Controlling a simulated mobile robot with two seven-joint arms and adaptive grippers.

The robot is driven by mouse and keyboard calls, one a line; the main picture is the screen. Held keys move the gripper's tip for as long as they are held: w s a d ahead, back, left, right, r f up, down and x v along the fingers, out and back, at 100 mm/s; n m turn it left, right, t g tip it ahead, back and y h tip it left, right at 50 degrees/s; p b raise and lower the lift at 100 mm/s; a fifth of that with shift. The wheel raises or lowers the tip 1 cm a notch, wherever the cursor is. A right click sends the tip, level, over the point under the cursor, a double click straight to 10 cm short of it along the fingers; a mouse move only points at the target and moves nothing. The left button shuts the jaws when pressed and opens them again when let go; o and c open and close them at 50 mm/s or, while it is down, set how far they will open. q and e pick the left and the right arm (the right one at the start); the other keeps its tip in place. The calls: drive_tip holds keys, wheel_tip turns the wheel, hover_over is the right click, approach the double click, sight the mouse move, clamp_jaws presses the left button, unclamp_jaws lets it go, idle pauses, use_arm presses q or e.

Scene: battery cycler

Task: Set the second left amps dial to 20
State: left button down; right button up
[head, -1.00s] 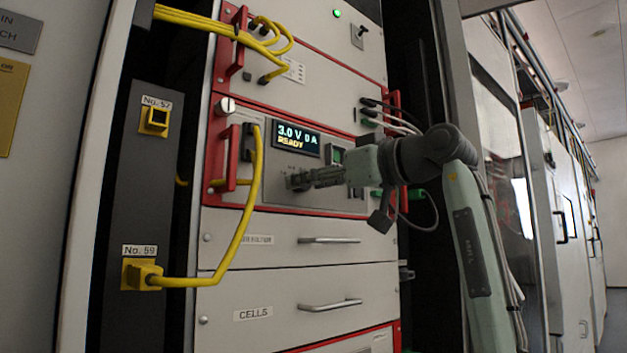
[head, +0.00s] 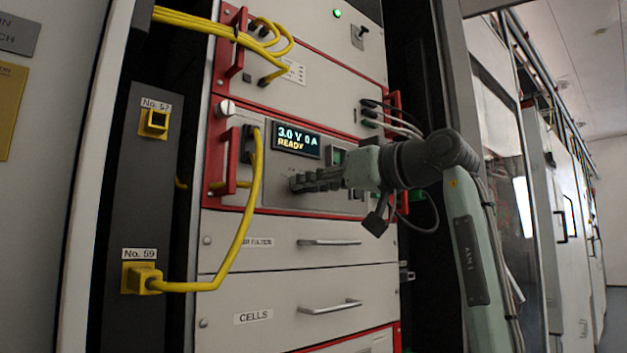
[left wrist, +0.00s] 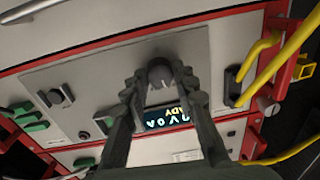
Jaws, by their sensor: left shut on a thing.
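The amps dial (left wrist: 160,72) is a dark round knob on the grey front panel, seen between my fingertips in the left wrist view. My left gripper (left wrist: 160,82) is shut on it, with one finger on each side. In the head view my left gripper (head: 299,183) reaches the panel from the right, just below the display, and its fingers mostly hide the dial. The display (head: 297,140) reads 3.0 V 0 A and READY. It shows upside down in the left wrist view (left wrist: 167,118). The dial's scale cannot be read. My right gripper is not in view.
A yellow cable (head: 246,225) loops from the panel's left side to the No. 59 socket (head: 140,278). A red handle (head: 217,150) stands out left of the display. Grey cables (head: 392,122) hang at the upper right. Drawers with handles (head: 330,242) lie below.

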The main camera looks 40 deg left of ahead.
use_arm(q)
drive_tip(key=shift+m+p, duration=1.05)
drive_tip(key=shift+m, duration=2.15)
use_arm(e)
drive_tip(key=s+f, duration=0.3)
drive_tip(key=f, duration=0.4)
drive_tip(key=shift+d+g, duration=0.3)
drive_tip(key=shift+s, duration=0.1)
use_arm(q)
drive_tip(key=c, duration=1.2)
unclamp_jaws()
drive_tip(key=d, duration=1.2)
drive_tip(key=shift+s+f, duration=0.25)
drive_tip(key=shift+s, duration=0.05)
